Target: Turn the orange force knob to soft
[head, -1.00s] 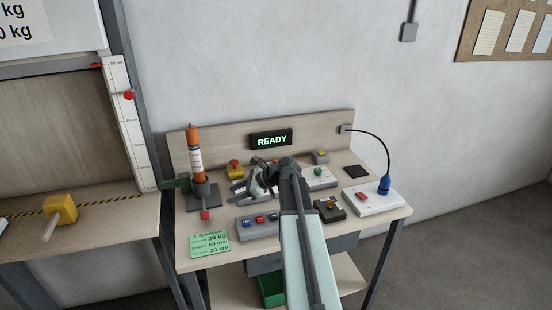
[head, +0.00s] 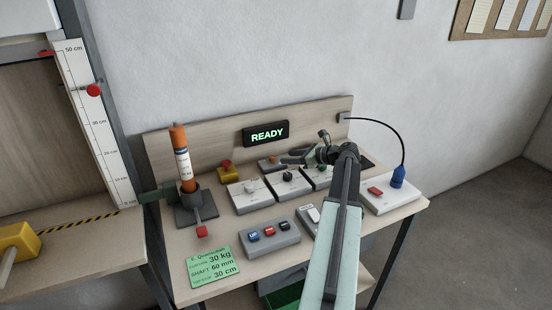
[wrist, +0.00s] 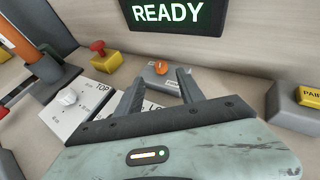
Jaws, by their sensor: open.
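The orange knob (wrist: 161,66) sits on a low grey box (wrist: 151,78) at the back of the bench, below the READY display, in the wrist view. In the head view the small orange knob (head: 273,156) shows on its grey box (head: 264,165). My gripper (wrist: 158,84) is open and empty. Its two fingers point toward the grey box, with the knob seen between and beyond their tips. In the head view my gripper (head: 286,157) is just right of the knob. I see no contact. The knob's markings are too small to read.
The READY display (head: 265,134) is on the back board. A red button on a yellow box (head: 227,172) stands left. White knob boxes (head: 249,197) lie in front. An orange tube (head: 183,165) stands upright at left. A button box (head: 269,239) lies nearer the front.

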